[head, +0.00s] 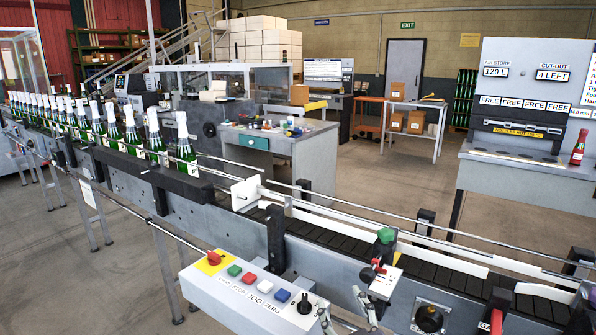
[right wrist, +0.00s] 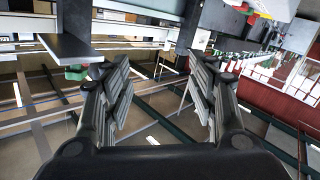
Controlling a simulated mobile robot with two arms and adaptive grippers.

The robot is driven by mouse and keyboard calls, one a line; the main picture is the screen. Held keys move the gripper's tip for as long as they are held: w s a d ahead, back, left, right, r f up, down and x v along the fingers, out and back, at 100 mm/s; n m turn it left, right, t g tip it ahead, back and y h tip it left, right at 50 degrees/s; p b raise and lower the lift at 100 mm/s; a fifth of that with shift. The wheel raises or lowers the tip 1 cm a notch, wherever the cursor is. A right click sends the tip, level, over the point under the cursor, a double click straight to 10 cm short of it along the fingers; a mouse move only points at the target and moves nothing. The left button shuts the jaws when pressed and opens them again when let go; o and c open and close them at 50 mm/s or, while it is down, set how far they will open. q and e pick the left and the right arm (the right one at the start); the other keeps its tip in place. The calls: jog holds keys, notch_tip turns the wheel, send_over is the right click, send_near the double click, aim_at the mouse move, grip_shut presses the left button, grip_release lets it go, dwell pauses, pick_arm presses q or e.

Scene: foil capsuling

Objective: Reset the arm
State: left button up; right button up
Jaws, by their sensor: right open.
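My right gripper (head: 341,300) shows at the bottom edge of the head view, just right of the control box (head: 245,300). Its two fingers are apart with nothing between them. In the right wrist view the same gripper (right wrist: 160,78) is open and empty, with both fingers spread. It appears apart from the box and the conveyor (head: 330,232). Most of the right arm is out of the head view. My left gripper is not in view.
Green bottles (head: 185,150) with white capsules line the conveyor at left. The control box carries coloured buttons, a red switch (head: 213,257) and a black knob (head: 305,303). A red-topped bottle (head: 579,148) stands on the right bench. Rails and levers surround the gripper.

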jog(key=s+d+f+m+g+h, duration=0.1)
jog(key=s+d+f+g, duration=0.25)
jog(key=s+f, duration=0.3)
jog(key=s+d+f+m+g+h, duration=0.2)
jog(key=s+d+f+g, duration=0.15)
jog(key=s+f, duration=0.35)
jog(key=s+d+f+g, duration=0.2)
jog(key=s+f+g, duration=0.15)
jog(key=s, duration=0.55)
jog(key=s+d+f+g, duration=0.25)
jog(key=s+f, duration=0.25)
jog(key=s, duration=0.4)
notch_tip(320, 180, down, 26)
jog(key=g, duration=0.2)
jog(key=s+d+f, duration=0.2)
jog(key=s+f, duration=1.4)
jog(key=s, duration=0.1)
jog(key=shift+s+d+f+g, duration=0.15)
jog(key=shift+s+d+g, duration=0.25)
